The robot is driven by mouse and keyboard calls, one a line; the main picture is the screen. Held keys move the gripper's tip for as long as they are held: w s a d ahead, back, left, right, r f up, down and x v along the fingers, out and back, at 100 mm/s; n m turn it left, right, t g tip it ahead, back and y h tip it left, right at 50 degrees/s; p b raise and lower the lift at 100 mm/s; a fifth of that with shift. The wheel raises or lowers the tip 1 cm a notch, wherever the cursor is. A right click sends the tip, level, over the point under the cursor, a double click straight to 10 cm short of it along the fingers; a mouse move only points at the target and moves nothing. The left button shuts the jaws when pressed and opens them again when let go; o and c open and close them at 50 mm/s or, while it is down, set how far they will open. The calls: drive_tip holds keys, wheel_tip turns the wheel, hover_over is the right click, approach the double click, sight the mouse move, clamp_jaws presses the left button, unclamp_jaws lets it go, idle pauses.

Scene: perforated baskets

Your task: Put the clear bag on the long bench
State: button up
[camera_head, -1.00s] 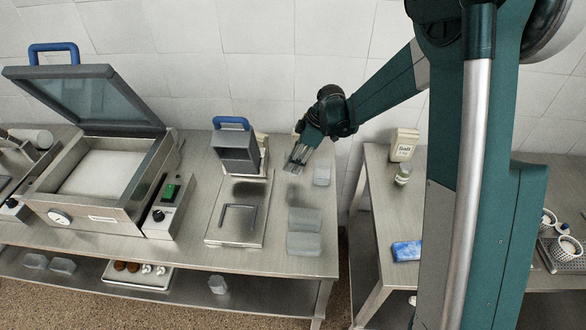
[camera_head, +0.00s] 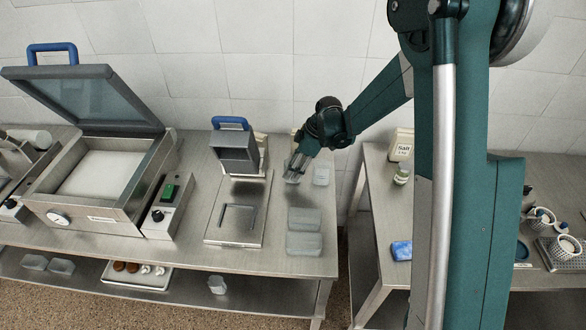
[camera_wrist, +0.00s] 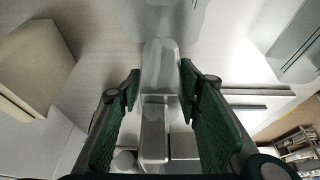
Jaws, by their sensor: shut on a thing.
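My gripper (camera_head: 297,166) is over the back right part of a steel bench, probably the long bench (camera_head: 275,263). In the wrist view, my gripper (camera_wrist: 160,82) is shut on a translucent, pale clear bag (camera_wrist: 160,62) that sits between the green finger pads. In the head view the held bag is small and mostly hidden by the fingers, low over the bench; I cannot tell if it touches the top. Similar clear pieces lie on the bench: one (camera_head: 321,174) just right of my gripper, two (camera_head: 304,219) (camera_head: 304,244) nearer the front.
A sealing machine (camera_head: 103,213) with a raised lid stands at left. A steel plate device (camera_head: 236,232) with a blue handle is left of my gripper. A side table at right carries a salt box (camera_head: 401,146), a small jar (camera_head: 402,174) and a blue packet (camera_head: 401,251).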

drive_tip(key=shift+f, duration=0.15)
drive_tip(key=o, duration=0.7)
drive_tip(key=shift+r, duration=0.2)
drive_tip(key=shift+v, duration=6)
drive_tip(key=shift+d+r, duration=0.1)
